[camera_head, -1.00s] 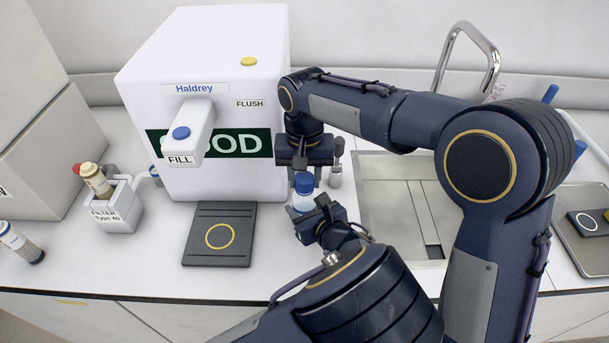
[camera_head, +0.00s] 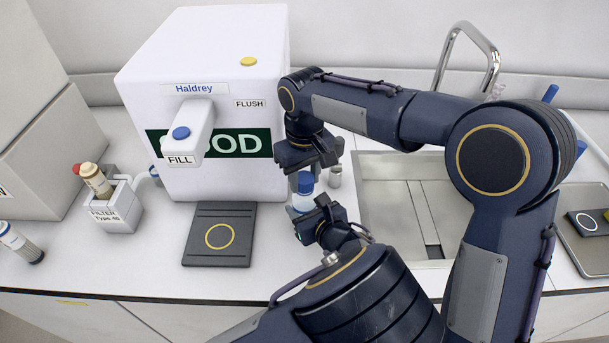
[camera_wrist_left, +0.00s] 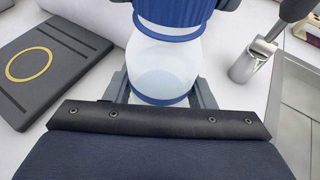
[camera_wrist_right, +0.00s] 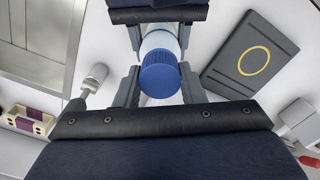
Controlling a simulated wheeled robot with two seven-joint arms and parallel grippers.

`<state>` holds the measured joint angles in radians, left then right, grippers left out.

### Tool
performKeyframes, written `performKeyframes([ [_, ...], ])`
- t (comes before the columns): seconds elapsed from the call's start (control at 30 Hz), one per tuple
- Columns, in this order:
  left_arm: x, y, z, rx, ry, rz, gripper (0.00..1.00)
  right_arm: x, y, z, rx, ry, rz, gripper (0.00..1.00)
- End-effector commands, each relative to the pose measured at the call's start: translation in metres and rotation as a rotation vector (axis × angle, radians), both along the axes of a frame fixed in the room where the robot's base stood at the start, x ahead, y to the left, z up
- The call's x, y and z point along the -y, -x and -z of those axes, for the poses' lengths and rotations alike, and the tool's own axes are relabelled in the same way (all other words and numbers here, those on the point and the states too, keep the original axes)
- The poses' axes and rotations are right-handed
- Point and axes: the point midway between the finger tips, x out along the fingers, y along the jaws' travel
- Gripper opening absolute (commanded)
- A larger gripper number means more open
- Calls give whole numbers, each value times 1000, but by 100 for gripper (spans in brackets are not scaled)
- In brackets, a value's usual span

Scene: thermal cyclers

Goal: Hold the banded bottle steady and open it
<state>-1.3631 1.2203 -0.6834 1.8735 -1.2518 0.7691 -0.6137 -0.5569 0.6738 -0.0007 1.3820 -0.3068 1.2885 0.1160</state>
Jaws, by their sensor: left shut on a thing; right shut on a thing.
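The banded bottle (camera_head: 301,203) is translucent white with blue bands and a ribbed blue cap (camera_head: 305,182). It stands upright right of the dark square pad. My left gripper (camera_head: 320,222) is shut around its body from the near side; in the left wrist view the fingers flank the lower body (camera_wrist_left: 165,72). My right gripper (camera_head: 307,168) comes from above and is shut on the cap; in the right wrist view the fingers sit on both sides of the cap (camera_wrist_right: 159,80). The cap sits on the neck; I cannot tell how loose it is.
A white Haldrey dispenser (camera_head: 230,100) stands behind, with a dark pad (camera_head: 219,234) in front. A filter holder (camera_head: 118,208) is at left. A sink (camera_head: 395,215) lies right of the bottle, with a small metal-and-white item (camera_head: 335,177) between.

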Motion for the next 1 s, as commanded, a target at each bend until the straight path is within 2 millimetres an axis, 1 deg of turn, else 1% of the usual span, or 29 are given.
performKeyframes([
  [0.17, 0, 0, 0, 0, 0, 0, 0, 0, 0, -3, 0, 0, 1, 9],
  [0.7, 0, 0, 0, 0, 0, 0, 0, 0, 0, -21, 1, -1, 1, 9],
  [1.0, 0, 0, 0, 0, 0, 0, 0, 0, 0, -22, 0, 0, 1, 9],
])
